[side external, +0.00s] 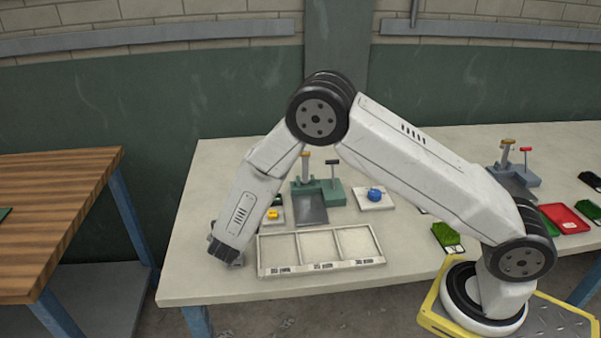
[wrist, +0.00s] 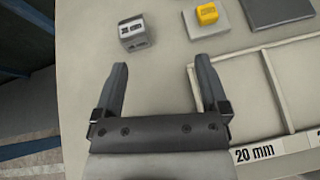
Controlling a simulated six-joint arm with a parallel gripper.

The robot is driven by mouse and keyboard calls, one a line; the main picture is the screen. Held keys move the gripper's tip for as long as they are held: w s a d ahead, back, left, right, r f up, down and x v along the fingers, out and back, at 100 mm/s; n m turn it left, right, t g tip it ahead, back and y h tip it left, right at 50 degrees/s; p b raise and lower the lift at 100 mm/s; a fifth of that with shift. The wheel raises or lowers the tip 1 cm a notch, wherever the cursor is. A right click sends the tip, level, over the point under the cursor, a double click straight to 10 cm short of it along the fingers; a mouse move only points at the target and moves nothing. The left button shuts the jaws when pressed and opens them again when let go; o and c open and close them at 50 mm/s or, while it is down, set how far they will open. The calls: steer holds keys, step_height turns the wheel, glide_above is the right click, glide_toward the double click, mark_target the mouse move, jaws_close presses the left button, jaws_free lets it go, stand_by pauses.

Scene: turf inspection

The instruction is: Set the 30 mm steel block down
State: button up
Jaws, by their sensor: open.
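A small grey steel block (wrist: 136,34) sits on the bare table in the wrist view, beyond my left fingertip. It has a printed label too small to read surely. My gripper (wrist: 160,65) is open and nothing is between its fingers; the block is apart from both. In the side external view my gripper (side external: 230,257) is low over the table, left of the white tray, and mostly hidden by my wrist. I cannot make out the block in that view.
A white three-compartment tray (side external: 320,266) is right of my gripper; its corner compartment is marked 20 mm (wrist: 254,154). A yellow block (wrist: 207,14) and a blue piece (side external: 375,194) rest on pale plates behind. A green stand (side external: 333,192) is there. The table's left edge is close.

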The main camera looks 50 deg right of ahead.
steer(key=s+d+r+m+g+y, duration=0.2)
steer(key=s+r+m+y, duration=0.3)
steer(key=s+m, duration=0.6)
steer(key=s+d+r+m+g+y, duration=0.2)
steer(key=s+r+m+g+y, duration=0.1)
steer(key=s+m, duration=0.9)
step_height(320, 180, up, 2)
steer(key=shift+s+d+m+y, duration=0.2)
steer(key=shift+s+m+y, duration=0.1)
steer(key=shift+m+y, duration=0.6)
